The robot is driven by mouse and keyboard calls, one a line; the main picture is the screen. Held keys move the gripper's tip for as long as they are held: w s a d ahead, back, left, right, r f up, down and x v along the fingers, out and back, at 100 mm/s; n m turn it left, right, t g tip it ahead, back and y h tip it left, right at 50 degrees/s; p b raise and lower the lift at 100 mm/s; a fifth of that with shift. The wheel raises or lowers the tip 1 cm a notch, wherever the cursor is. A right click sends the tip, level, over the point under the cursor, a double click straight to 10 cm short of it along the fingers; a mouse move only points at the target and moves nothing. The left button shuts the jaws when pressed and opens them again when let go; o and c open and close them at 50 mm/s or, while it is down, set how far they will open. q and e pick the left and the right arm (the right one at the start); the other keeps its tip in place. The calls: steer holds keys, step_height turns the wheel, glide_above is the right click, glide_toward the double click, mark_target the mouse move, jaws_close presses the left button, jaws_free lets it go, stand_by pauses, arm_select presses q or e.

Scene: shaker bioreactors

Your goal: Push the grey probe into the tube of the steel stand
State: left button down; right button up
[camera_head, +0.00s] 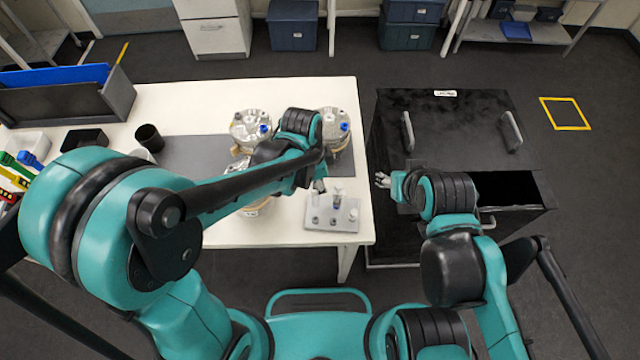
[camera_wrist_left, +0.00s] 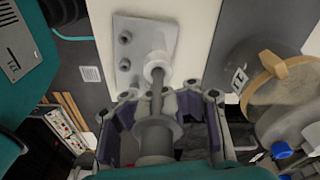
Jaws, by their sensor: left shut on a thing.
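The steel stand (camera_head: 320,222) is a flat plate near the white table's front right corner, with short posts and a pale tube. In the left wrist view the stand (camera_wrist_left: 133,30) shows dark round fittings and the white tube (camera_wrist_left: 156,62). My left gripper (camera_head: 318,187) is above the stand's left side. In the left wrist view it (camera_wrist_left: 160,105) is shut on the grey probe (camera_wrist_left: 155,136). The probe's thin rod overlaps the tube's mouth; I cannot tell whether it is inside or above. My right gripper (camera_head: 382,180) is beside the black cabinet, its fingers too small to judge.
Round steel vessels (camera_head: 248,128) stand behind my left forearm; another vessel (camera_wrist_left: 275,85) is close on the right in the wrist view. A black cup (camera_head: 149,138) and a dark bin (camera_head: 70,100) are farther left. The black cabinet (camera_head: 440,120) stands right of the table.

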mark_target(322, 204)
arm_select(q)
steer(key=shift+f+b, duration=1.15)
steer(key=shift+f, duration=0.1)
stand_by(0.8)
steer(key=shift+s+f+b, duration=0.2)
steer(key=shift+f+b, duration=0.5)
steer(key=shift+f, duration=0.1)
stand_by(0.7)
steer(key=shift+w+a+f+b, duration=0.1)
steer(key=shift+f+b, duration=0.55)
steer(key=shift+f, duration=0.1)
stand_by(1.0)
steer(key=shift+f+b, duration=0.6)
steer(key=shift+b, duration=0.05)
steer(key=shift+f, duration=0.1)
steer(key=shift+c, duration=1.9)
jaws_free()
